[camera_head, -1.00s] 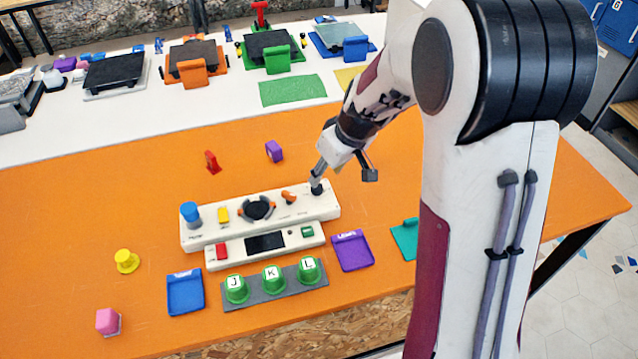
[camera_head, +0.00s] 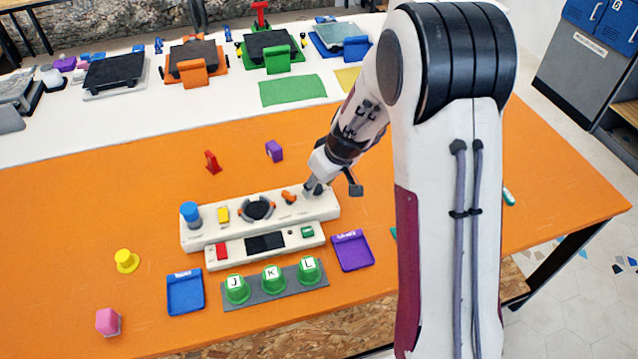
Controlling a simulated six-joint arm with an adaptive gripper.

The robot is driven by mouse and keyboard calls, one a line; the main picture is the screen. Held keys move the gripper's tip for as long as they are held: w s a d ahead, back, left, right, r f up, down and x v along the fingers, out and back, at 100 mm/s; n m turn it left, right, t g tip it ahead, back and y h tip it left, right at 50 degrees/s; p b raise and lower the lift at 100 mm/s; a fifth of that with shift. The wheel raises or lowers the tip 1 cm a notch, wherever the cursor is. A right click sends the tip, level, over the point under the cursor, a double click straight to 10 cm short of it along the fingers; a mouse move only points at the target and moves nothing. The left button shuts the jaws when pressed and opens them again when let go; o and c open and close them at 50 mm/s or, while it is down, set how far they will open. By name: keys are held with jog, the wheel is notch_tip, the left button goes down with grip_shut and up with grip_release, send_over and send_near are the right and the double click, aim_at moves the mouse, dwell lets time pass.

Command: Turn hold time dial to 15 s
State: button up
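The long white control panel (camera_head: 275,207) lies on the orange table. My gripper (camera_head: 314,188) points down at the panel's right end, where a black dial is now mostly hidden behind the fingers. I cannot tell whether the fingers touch or grip that dial. The dial's marks and the panel's print are too small to read.
In front are a smaller white unit (camera_head: 230,261) with a dark screen (camera_head: 266,242), green cups (camera_head: 273,277) lettered J, K, L, and blue (camera_head: 185,293) and purple (camera_head: 352,251) trays. A purple block (camera_head: 274,151) and red piece (camera_head: 212,161) stand behind.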

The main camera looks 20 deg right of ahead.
dwell(0.3)
grip_shut()
jog(key=shift+a+m+h, duration=0.15)
jog(key=shift+m+h, duration=0.75)
jog(key=shift+m, duration=1.4)
jog(key=shift+a+m+h, duration=0.1)
jog(key=shift+m+h, duration=0.35)
jog(key=shift+m, duration=0.75)
jog(key=shift+a+m+h, duration=0.1)
jog(key=shift+m+h, duration=0.35)
jog(key=shift+m, duration=0.75)
jog(key=shift+f+m, duration=0.1)
jog(key=shift+m, duration=0.4)
jog(key=shift+w+a+m+g+h, duration=0.1)
jog(key=shift+m+g+h, duration=0.25)
jog(key=shift+m, duration=0.55)
jog(key=shift+w+a+m+g+h, duration=0.15)
jog(key=shift+m+h, duration=0.3)
jog(key=shift+m, duration=0.45)
jog(key=m+g, duration=0.1)
jog(key=m, duration=0.3)
jog(key=shift+m+g+h, duration=0.4)
